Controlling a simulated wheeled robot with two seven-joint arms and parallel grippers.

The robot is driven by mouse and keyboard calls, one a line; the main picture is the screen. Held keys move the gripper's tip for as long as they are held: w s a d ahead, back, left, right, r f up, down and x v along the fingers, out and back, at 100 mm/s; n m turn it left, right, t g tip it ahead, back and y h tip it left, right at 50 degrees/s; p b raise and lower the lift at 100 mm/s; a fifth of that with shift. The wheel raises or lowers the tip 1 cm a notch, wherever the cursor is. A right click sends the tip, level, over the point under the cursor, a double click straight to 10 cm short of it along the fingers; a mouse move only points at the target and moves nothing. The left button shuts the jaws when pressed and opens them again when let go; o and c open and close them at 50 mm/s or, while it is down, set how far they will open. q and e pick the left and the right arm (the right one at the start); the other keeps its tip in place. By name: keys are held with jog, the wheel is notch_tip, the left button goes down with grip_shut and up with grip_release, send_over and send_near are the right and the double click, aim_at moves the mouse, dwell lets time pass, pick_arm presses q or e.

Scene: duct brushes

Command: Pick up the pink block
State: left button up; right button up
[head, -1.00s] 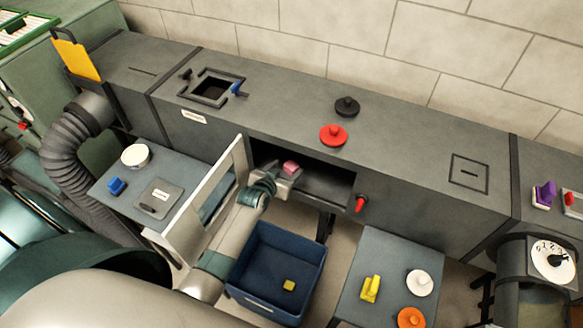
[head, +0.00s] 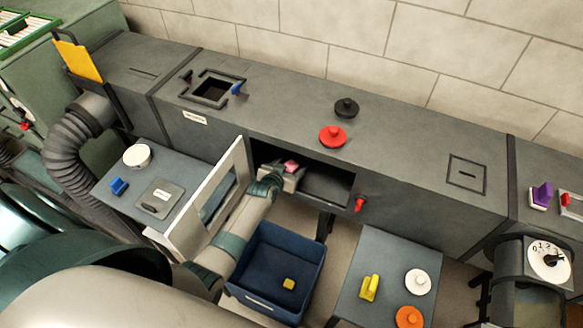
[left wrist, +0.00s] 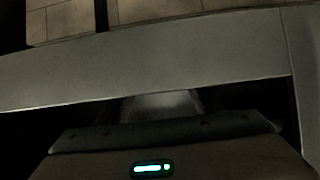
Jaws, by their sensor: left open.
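The pink block (head: 291,166) shows in the head view just inside the dark open compartment in the front of the grey duct. My left gripper (head: 289,174) is at the mouth of this opening, right in front of the block, and hides its lower part. The jaws are open; I cannot tell whether the block is between them. In the left wrist view, a pale blurred surface (left wrist: 163,104), perhaps the block, shows just beyond the dark gripper body. My right gripper is not in view.
A white-framed door (head: 208,205) stands open just left of my left arm. A blue bin (head: 262,290) with a yellow block (head: 289,284) is below the opening. A red knob (head: 360,204) sits at the opening's right. A side table (head: 385,255) holds several coloured pieces.

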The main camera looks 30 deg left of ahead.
aim_at(292, 165)
pick_arm(q)
jog(key=c, duration=1.5)
jog(key=shift+o, duration=0.2)
jog(key=shift+r, duration=0.15)
jog(key=shift+r, duration=0.85)
notch_tip(292, 165, up, 2)
jog(key=shift+s+d+r+b, duration=0.1)
jog(key=shift+b, duration=0.35)
jog(key=s+d+r, duration=0.2)
jog(key=d, duration=0.1)
jog(key=s+d+r+b, duration=0.1)
jog(key=s+d+r, duration=0.1)
jog(key=d, duration=0.1)
jog(key=s+d+r+b, duration=0.1)
jog(key=s+d+r, duration=0.1)
jog(key=s+d, duration=0.1)
jog(key=shift+r, duration=0.4)
jog(key=shift+f, duration=0.1)
